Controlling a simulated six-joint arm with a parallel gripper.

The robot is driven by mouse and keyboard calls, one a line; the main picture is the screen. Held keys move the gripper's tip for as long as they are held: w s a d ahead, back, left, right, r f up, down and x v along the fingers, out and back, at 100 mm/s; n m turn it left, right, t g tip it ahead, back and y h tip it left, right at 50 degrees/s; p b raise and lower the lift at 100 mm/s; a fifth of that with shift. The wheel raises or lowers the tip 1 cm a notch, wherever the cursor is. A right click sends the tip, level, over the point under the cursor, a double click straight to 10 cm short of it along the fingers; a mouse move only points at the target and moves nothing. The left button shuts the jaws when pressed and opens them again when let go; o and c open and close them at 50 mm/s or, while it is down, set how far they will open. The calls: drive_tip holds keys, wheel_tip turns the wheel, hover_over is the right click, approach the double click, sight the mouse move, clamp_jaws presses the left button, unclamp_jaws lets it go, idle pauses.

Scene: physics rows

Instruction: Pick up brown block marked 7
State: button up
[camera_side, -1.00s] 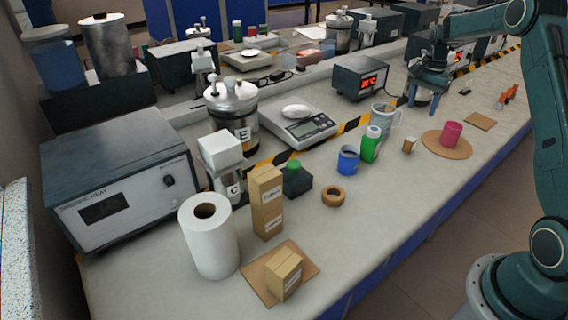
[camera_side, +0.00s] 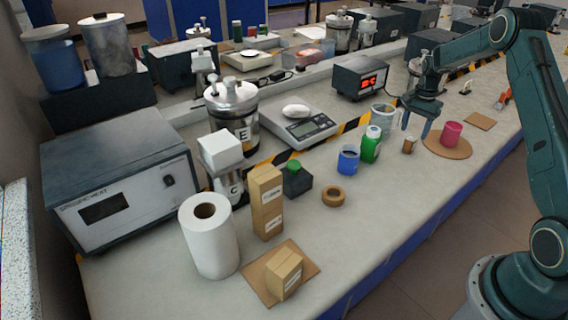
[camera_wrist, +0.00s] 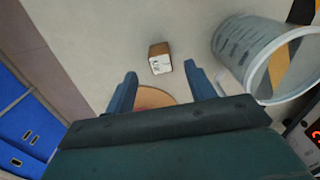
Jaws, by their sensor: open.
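The small brown block (camera_side: 409,145) stands on the pale bench, left of the round cork mat and near the green-labelled bottle. In the wrist view the brown block (camera_wrist: 159,60) shows a white label on one face; its mark is too small to read. My gripper (camera_side: 416,131) is open and empty, pointing down just above and slightly right of the block. In the wrist view my gripper (camera_wrist: 160,72) has its two fingertips apart, with the block just beyond and between them.
A clear beaker (camera_wrist: 240,50) stands close to the right fingertip; a green bottle (camera_side: 371,145) and blue cup (camera_side: 348,160) stand left of the block. A pink cup (camera_side: 452,133) sits on the round cork mat (camera_side: 436,149).

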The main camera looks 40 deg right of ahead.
sight(411, 139)
drive_tip(key=shift+f, duration=0.15)
drive_tip(key=shift+d+f, duration=0.1)
drive_tip(key=shift+f, duration=2.35)
drive_tip(key=shift+c, duration=0.2)
drive_tip(key=c, duration=1)
